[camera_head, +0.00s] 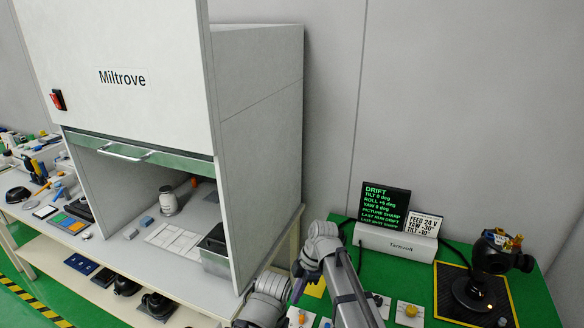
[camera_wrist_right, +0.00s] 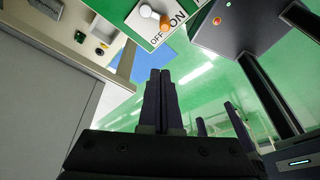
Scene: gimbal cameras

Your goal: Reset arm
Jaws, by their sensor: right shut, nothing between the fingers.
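My right gripper (camera_wrist_right: 160,76) is shut in the right wrist view, its two dark fingers side by side with nothing between them. In the head view my right arm reaches in at the bottom centre, over the near left part of the green bench mat (camera_head: 463,258). A dark finger-like part shows beside its grey links, too small to read clearly. In the wrist view the fingers point toward a green panel edge with an ON/OFF label (camera_wrist_right: 172,20) and a white-and-orange switch part. My left gripper is not in view.
A white Miltrove cabinet (camera_head: 255,110) stands on a bench left of my arm, its front partly open. A Tarnvolt box (camera_head: 395,243) with a text screen (camera_head: 384,205) stands behind the arm. A black gimbal camera (camera_head: 488,262) stands on a dark pad at right. Small cards lie nearby.

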